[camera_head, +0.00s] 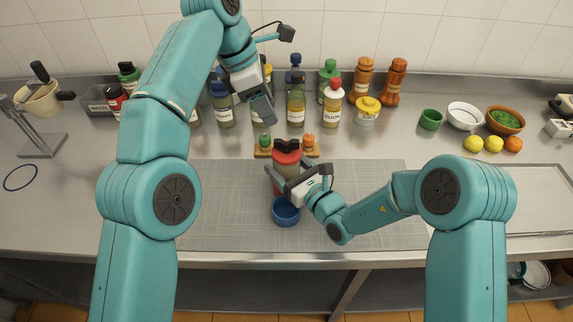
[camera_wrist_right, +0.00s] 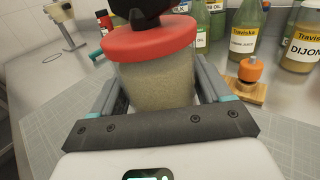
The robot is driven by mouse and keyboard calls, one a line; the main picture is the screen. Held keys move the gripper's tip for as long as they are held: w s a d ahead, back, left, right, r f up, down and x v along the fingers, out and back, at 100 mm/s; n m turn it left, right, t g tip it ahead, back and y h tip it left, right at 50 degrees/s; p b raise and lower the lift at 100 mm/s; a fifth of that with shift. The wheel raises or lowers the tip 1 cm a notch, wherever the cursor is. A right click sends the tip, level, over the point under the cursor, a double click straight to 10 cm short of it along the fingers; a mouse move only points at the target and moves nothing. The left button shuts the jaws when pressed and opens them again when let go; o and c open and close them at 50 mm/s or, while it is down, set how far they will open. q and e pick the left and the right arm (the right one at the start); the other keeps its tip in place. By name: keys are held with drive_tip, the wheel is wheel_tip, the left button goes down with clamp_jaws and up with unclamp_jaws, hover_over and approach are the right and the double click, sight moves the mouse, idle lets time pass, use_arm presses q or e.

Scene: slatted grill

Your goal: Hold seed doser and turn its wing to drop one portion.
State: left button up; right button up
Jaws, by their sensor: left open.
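The seed doser is a clear jar of pale grains with a red lid (camera_head: 287,158) and a black wing (camera_head: 287,146) on top. It is upright; its lid also shows in the right wrist view (camera_wrist_right: 150,42). My right gripper (camera_head: 284,184) is shut on the jar, one finger on each side below the lid. Whether the jar's base touches anything is hidden. A blue cup (camera_head: 286,212) stands on the mat just in front of the doser. My left gripper (camera_head: 264,108) is open and empty, above and behind the doser, in front of the bottles.
A wooden stand (camera_head: 262,153) with green-topped and orange-topped shakers is right behind the doser. Several sauce bottles (camera_head: 332,105) line the wall. Bowls (camera_head: 464,115) and fruit lie at the right, a metal stand (camera_head: 38,145) at the left. The grey mat (camera_head: 225,215) is clear around the cup.

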drive_tip(key=c, duration=0.5)
drive_tip(key=o, duration=1.3)
drive_tip(key=v, duration=1.2)
drive_tip(key=shift+d, duration=0.1)
